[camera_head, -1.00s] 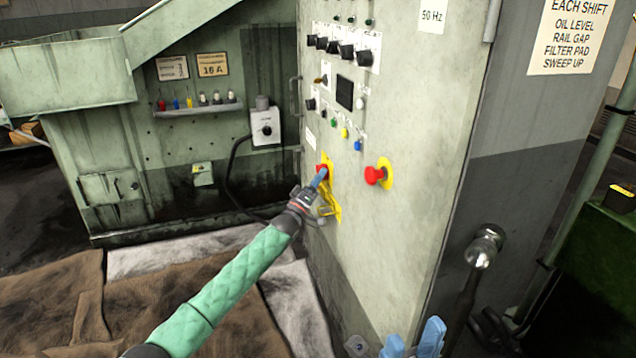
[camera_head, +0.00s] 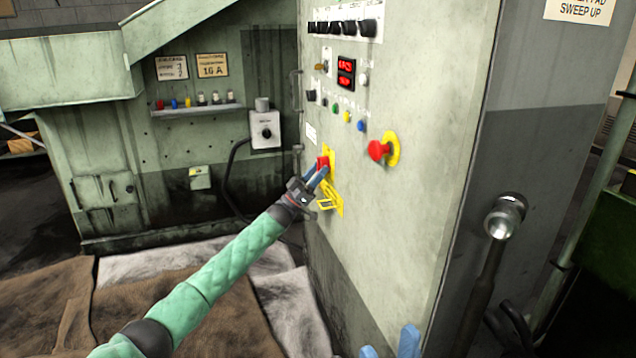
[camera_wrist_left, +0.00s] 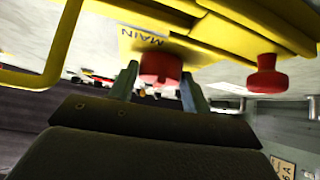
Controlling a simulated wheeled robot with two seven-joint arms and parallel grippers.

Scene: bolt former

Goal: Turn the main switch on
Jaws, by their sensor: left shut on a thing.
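The main switch is a red knob (camera_head: 323,162) on a yellow plate (camera_head: 339,204) low on the cabinet front. In the left wrist view the red knob (camera_wrist_left: 160,68) sits beside the "MAIN" lettering. My left gripper (camera_head: 318,176) has its blue fingers at the knob, one on each side, shut on it; the left wrist view shows the fingers (camera_wrist_left: 160,88) too. The display (camera_head: 346,73) above is lit with red digits. My right gripper (camera_head: 390,346) shows only its blue fingertips, apart from each other, at the bottom edge; nothing shows between them.
A red mushroom button (camera_head: 379,150) on a yellow disc sticks out to the right of the switch. A metal ball-ended lever (camera_head: 505,215) stands by the cabinet's right side.

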